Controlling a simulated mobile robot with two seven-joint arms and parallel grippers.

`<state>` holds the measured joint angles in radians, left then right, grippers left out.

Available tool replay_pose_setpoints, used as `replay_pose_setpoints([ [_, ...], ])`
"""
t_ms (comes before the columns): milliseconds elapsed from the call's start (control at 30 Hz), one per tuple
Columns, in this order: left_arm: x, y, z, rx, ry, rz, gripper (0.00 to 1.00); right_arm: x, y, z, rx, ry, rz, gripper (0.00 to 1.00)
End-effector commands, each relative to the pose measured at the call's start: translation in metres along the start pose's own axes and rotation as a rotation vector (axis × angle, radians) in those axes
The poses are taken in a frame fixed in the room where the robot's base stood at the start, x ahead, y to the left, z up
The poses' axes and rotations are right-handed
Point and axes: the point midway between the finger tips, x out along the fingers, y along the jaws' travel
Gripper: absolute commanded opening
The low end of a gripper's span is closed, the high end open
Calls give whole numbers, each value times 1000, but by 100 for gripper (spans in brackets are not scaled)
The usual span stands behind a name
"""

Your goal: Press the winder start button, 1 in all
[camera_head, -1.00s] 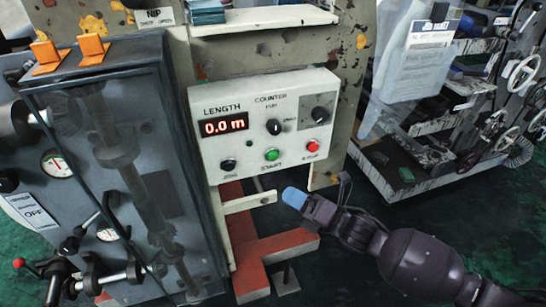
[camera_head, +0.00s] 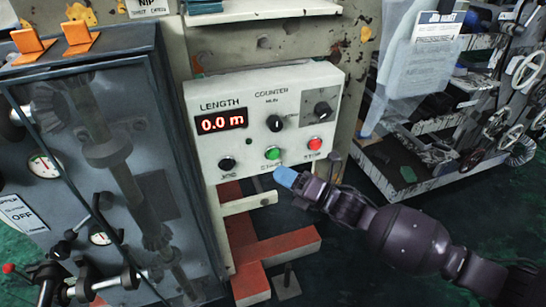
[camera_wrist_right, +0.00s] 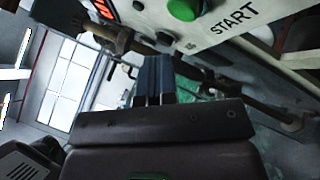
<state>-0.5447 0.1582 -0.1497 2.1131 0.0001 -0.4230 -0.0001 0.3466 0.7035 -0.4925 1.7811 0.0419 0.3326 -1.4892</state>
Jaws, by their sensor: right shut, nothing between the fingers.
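The green start button (camera_head: 272,153) sits on the lower middle of the white control panel (camera_head: 215,150) in the head view. In the right wrist view the green button (camera_wrist_right: 184,9) shows at the top edge, with the word START beside it. My right gripper (camera_head: 285,176) is shut and empty, its blue fingertips just below and slightly right of the button. In the right wrist view the shut fingers (camera_wrist_right: 155,75) point up toward the panel's lower edge, apart from the button. My left gripper is not in view.
A red stop button (camera_head: 314,143) is right of the green one. Black knobs (camera_head: 227,163) and a red display (camera_head: 222,123) reading 0.0 m share the panel. A grey windowed cabinet (camera_head: 150,190) stands left. Red beams (camera_head: 280,247) lie below.

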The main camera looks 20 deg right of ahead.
Motion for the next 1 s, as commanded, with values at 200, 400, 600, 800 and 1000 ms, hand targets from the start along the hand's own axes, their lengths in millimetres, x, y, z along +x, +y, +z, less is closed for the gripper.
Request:
replay_pose_setpoints([
  [200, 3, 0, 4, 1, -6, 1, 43, 11, -8, 8, -1, 0, 0, 0],
  [400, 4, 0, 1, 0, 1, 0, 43, 14, -9, 11, 0, -1, 1, 0],
  [600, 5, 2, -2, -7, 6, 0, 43, 14, -9, 11, 0, -1, 1, 0],
  [800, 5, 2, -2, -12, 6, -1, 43, 14, -9, 11, 0, -1, 1, 0],
  [1000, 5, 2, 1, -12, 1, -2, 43, 14, -9, 11, 0, -1, 1, 0],
])
